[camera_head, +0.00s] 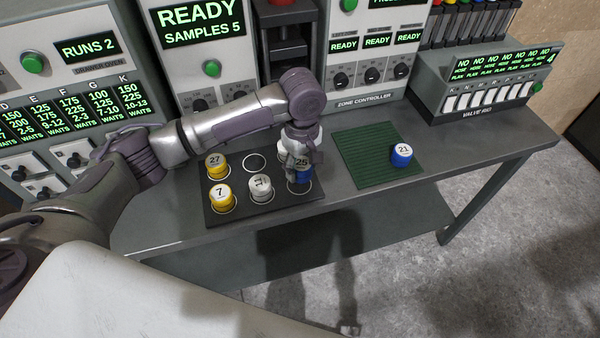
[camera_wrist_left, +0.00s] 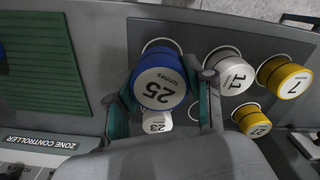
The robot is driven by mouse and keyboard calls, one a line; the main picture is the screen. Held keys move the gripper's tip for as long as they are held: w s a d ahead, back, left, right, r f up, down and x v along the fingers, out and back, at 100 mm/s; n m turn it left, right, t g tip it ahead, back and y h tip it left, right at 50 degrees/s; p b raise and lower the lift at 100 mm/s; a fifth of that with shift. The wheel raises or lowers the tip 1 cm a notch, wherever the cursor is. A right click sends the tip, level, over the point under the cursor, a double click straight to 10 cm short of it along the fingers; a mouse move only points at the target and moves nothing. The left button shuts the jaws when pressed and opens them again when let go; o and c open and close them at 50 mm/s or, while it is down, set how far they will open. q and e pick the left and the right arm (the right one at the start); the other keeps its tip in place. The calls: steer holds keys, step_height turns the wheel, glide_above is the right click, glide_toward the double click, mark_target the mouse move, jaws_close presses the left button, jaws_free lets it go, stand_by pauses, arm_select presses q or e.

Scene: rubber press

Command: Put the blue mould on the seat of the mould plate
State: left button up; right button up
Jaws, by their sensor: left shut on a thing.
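The blue mould marked 25 (camera_wrist_left: 158,80) is between the two fingers of my left gripper (camera_wrist_left: 164,103), which is shut on it. In the head view the left gripper (camera_head: 300,170) is over the front right seat of the dark mould plate (camera_head: 237,213), with the blue mould under it. Part of a white seat ring shows beside the mould in the wrist view. Whether the mould touches the plate I cannot tell. A second blue mould, marked 21 (camera_head: 401,155), stands upright on the green mat (camera_head: 365,158). My right gripper is not in view.
On the plate stand yellow moulds 27 (camera_head: 215,165) and 7 (camera_head: 221,196) and white mould 11 (camera_head: 260,188). White mould 23 (camera_wrist_left: 157,121) is close by the held mould. The back middle seat ring (camera_head: 254,162) is empty. The valve rig (camera_head: 490,90) stands at right.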

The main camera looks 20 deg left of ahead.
mark_target(299, 184)
arm_select(q)
steer(key=shift+w+a+f, duration=0.15)
steer(key=shift+a+f, duration=0.2)
steer(key=shift+f, duration=0.25)
step_height(299, 184, down, 2)
steer(key=shift+f+p, duration=0.2)
steer(key=shift+p, duration=0.25)
steer(key=shift+f, duration=0.45)
steer(key=o, duration=1.2)
steer(key=shift+f, duration=0.15)
steer(key=shift+o, duration=0.6)
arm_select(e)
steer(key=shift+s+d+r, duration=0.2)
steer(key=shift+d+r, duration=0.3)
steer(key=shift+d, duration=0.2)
